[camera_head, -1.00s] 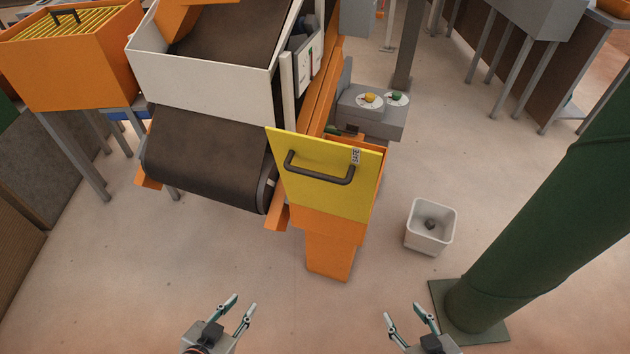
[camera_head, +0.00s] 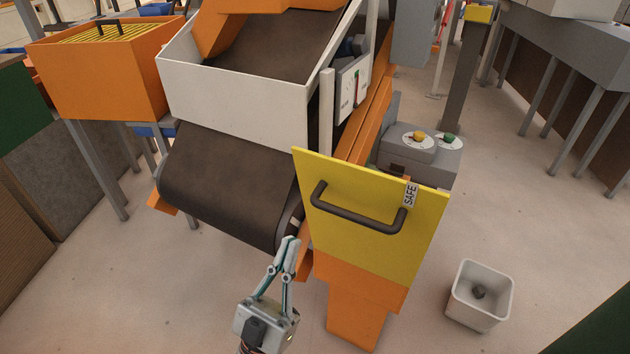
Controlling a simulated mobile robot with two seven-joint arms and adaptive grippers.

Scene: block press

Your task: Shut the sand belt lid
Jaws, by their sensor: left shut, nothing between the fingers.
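My left gripper (camera_head: 290,243) is shut and empty. In the picture its fingertips are just left of the lid's left edge, below the end of the roller. I cannot tell whether they touch anything. My right gripper is out of view.
A white bin (camera_head: 480,295) with a grey lump stands on the floor at right. A grey control box (camera_head: 420,158) with yellow and green buttons is behind the lid. A white hopper (camera_head: 235,100) sits above the belt. The floor at lower left is clear.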

